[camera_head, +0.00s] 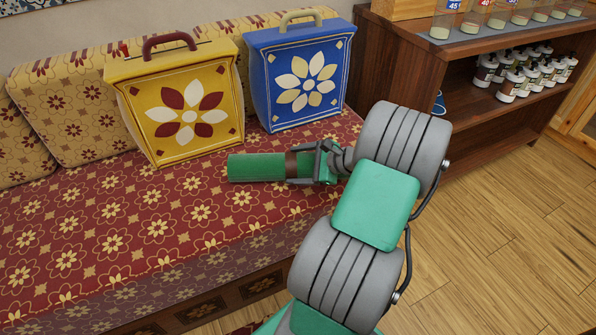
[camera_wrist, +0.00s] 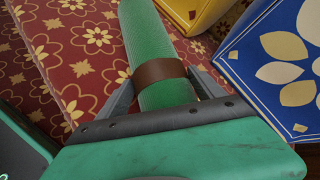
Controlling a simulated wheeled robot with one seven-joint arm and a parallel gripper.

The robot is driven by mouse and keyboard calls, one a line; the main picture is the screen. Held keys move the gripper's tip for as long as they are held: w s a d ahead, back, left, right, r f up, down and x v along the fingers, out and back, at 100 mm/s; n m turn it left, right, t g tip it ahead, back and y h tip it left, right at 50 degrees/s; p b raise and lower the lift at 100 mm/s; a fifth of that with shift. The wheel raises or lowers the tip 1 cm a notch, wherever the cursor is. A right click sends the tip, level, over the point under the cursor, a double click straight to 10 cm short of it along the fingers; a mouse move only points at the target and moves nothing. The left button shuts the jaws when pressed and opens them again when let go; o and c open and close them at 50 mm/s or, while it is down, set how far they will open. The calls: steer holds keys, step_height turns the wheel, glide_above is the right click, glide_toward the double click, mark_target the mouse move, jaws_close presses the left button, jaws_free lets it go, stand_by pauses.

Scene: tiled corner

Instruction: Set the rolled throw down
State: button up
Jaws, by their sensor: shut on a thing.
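The rolled throw is a green cylinder (camera_head: 257,167) with a brown band around it. In the head view it lies level just over or on the red floral seat (camera_head: 120,232), in front of the blue case; I cannot tell if it touches the seat. My gripper (camera_head: 296,166) is shut on the rolled throw near its brown band. In the wrist view the throw (camera_wrist: 152,40) runs up and away between the two fingers (camera_wrist: 160,88), which sit on either side of the band. The throw's near end is partly hidden by my gripper.
A yellow case (camera_head: 183,105) and a blue case (camera_head: 300,75) with flower patterns stand at the back of the seat. Patterned cushions (camera_head: 75,95) lean at the left. A wooden shelf (camera_head: 470,110) with bottles stands at the right. The seat's front left is clear.

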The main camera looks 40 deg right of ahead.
steer(key=o, duration=2.1)
steer(key=p+v, duration=0.6)
steer(key=v, duration=0.5)
steer(key=w+a+n+g, duration=0.35)
steer(key=a+n, duration=0.25)
steer(key=a, duration=0.4)
steer(key=w+a+n+g, duration=0.35)
steer(key=a+n, duration=0.25)
steer(key=a, duration=0.3)
steer(key=s+a+r+n+h, duration=0.1)
steer(key=s+a+n, duration=0.2)
steer(key=a+n, duration=0.1)
steer(key=s+a+r+n+g+h, duration=0.1)
steer(key=s+a+n, duration=0.2)
steer(key=a+n, duration=0.1)
steer(key=s+a+r+n+g+h, duration=0.1)
steer(key=s+a+n+h, duration=0.1)
steer(key=a, duration=0.4)
steer(key=shift+s+a+n, duration=0.1)
steer(key=shift+s+n, duration=0.25)
steer(key=shift+n, duration=0.35)
steer(key=shift+s+a+n, duration=0.1)
steer(key=shift+s+n, duration=0.25)
steer(key=shift+n, duration=0.35)
